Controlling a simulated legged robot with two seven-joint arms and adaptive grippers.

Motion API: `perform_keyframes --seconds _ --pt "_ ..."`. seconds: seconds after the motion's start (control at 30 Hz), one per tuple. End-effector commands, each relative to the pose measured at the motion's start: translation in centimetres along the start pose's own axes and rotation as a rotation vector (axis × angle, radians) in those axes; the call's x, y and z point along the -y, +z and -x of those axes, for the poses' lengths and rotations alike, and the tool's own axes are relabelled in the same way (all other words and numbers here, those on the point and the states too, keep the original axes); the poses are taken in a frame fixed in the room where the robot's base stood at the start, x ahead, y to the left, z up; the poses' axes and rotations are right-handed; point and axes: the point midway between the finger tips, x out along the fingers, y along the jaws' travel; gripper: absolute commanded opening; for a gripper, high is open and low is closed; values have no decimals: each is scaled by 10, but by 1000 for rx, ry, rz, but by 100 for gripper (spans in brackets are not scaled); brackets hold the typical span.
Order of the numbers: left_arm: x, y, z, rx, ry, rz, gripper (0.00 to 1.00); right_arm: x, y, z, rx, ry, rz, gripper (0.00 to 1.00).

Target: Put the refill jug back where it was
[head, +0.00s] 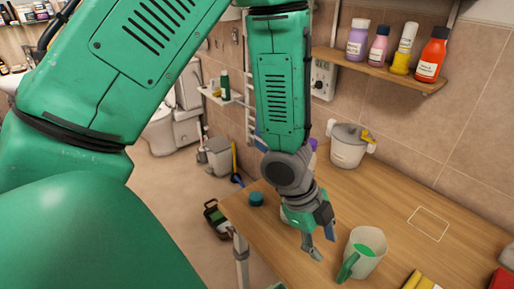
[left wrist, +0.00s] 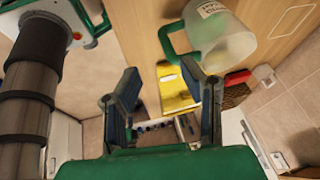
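The refill jug (head: 367,252), pale and translucent with a green handle (head: 348,267), stands on the wooden counter near its front edge. Something green shows inside its top. In the left wrist view the jug (left wrist: 228,40) is at the upper right, its handle (left wrist: 172,42) towards the gripper. My left gripper (head: 322,245) is open and empty, just left of the jug and apart from it. Its two spread fingers also show in the left wrist view (left wrist: 164,82). A white rectangular outline (head: 428,223) on the counter, right of the jug, is empty. My right gripper is out of view.
A teal cap (head: 256,199) lies near the left edge. Yellow cloth (head: 420,281) and a red item (head: 502,279) are at the front right. A bottle shelf (head: 380,70) hangs above.

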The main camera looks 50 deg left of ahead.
Motion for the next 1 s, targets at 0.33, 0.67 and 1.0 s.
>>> perform_keyframes --seconds 0.33,0.67,1.0 --pt "-118 84 -85 194 -4 988 36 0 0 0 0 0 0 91" --pt "-186 150 -93 423 -188 1412 36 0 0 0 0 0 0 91" --pt "-187 153 -99 424 -191 1415 36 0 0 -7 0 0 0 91"
